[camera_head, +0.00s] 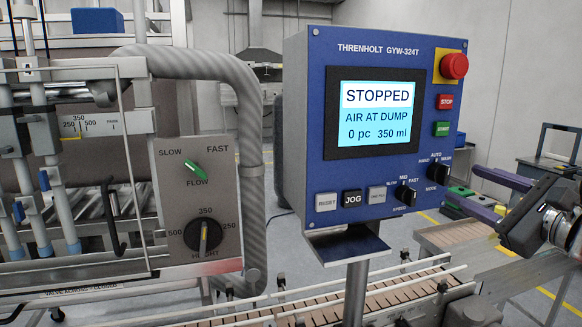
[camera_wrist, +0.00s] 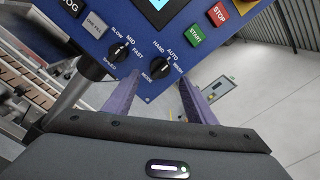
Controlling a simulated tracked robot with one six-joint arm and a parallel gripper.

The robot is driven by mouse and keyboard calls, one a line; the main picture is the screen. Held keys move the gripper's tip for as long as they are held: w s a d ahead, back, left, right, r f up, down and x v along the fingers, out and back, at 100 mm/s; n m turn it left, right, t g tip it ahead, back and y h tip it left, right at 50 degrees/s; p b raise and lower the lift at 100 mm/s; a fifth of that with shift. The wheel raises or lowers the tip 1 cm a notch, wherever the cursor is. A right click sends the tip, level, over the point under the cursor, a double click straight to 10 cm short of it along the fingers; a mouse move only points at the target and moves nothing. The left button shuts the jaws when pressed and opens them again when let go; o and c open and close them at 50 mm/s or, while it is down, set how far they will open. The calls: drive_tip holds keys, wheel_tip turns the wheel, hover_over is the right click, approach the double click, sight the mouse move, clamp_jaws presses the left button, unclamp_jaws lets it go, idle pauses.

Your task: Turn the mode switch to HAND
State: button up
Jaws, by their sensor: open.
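The mode switch (camera_head: 439,172) is a black knob at the lower right of the blue control panel (camera_head: 315,120). It also shows in the wrist view (camera_wrist: 160,68), with HAND, AUTO and WASH printed around it and MODE below. Its pointer seems to face AUTO, though the mark is small. My gripper (camera_head: 461,183) has two purple fingers, open and empty, to the right of the switch in the head view. In the wrist view my gripper (camera_wrist: 161,82) has its fingertips on either side of the knob, apparently short of it, with no visible grip.
Above are the green START (camera_head: 442,129), red STOP (camera_head: 446,102) and emergency button (camera_head: 454,66). The screen (camera_head: 376,111) reads STOPPED. A conveyor (camera_head: 390,287) runs below.

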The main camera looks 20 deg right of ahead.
sight(447, 177)
drive_tip(key=shift+w+a, duration=0.1)
drive_tip(key=shift+w, duration=3.1)
drive_tip(key=shift+c, duration=0.6)
drive_tip(key=c, duration=0.9)
